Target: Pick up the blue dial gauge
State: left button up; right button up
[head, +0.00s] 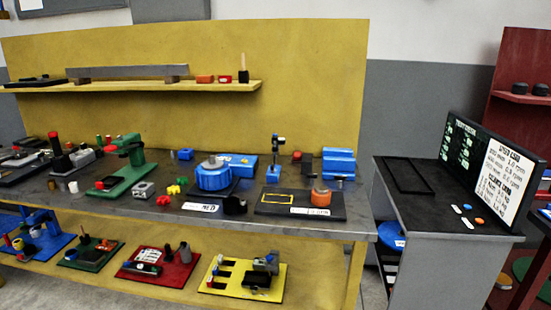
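A small upright stand with a blue base (273,175), a dark post and a small dark head stands on the workbench. It looks most like a dial gauge, but it is too small for me to be sure. A small blue block (185,154) lies further left on the bench; I cannot tell what it is. Neither of my grippers shows in the head view.
A round blue device (213,176) stands left of the stand, and a blue block stack (338,162) stands right. A dark plate (268,206) with an orange-topped cylinder (321,196) lies in front. A green press (128,165) is further left. A grey side table (455,215) stands right.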

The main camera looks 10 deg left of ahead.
aim_at(270, 177)
jog(key=i+u, duration=0.1)
jog(key=u, duration=0.35)
jog(key=i+l+u, duration=0.1)
jog(key=u, duration=0.35)
jog(key=i+l+u, duration=0.1)
jog(key=u, duration=0.4)
jog(key=i+l+u, duration=0.25)
jog(key=l, duration=0.15)
jog(key=l+u, duration=0.3)
jog(key=l, duration=0.15)
